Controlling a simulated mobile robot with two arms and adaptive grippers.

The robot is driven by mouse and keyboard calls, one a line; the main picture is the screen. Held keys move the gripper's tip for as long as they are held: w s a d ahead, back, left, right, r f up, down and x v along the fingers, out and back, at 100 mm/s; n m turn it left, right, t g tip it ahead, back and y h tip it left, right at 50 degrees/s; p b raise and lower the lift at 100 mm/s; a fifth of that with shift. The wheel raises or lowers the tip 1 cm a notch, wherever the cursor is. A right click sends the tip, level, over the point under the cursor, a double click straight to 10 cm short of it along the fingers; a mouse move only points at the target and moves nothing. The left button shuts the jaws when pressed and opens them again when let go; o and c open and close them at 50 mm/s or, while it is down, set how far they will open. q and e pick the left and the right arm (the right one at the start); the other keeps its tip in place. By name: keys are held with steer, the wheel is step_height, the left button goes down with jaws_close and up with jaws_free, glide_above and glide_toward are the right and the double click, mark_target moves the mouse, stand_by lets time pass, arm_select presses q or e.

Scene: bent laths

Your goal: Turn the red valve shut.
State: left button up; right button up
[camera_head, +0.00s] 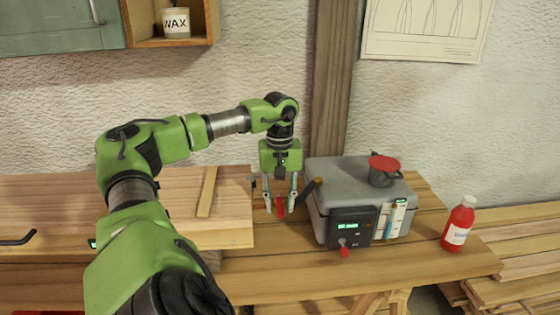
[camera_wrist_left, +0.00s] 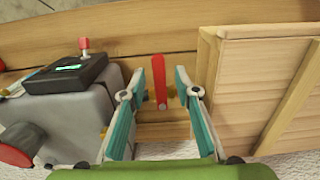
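A red lever (camera_wrist_left: 160,80), which looks like the valve handle, stands out beside the grey box (camera_head: 335,178); it also shows in the head view (camera_head: 281,207). My left gripper (camera_head: 280,204) points down there, its two teal-lined fingers apart. In the left wrist view the fingers of my left gripper (camera_wrist_left: 162,84) are on either side of the lever, with a gap visible on each side. Brass-coloured fittings show near the lever's lower end; the rest of the valve is partly hidden. My right gripper is not in view.
The grey box carries a red-topped pot (camera_head: 384,168) and a control panel (camera_head: 352,228) with a red knob (camera_head: 344,252). A red bottle (camera_head: 458,224) stands at right. A wooden panel (camera_head: 180,205) lies left of the gripper. The bench front is clear.

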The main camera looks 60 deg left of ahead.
mark_target(280, 208)
arm_select(q)
step_height(280, 208, up, 7)
steer(key=shift+f, duration=0.15)
steer(key=shift+r, duration=0.4)
stand_by(0.5)
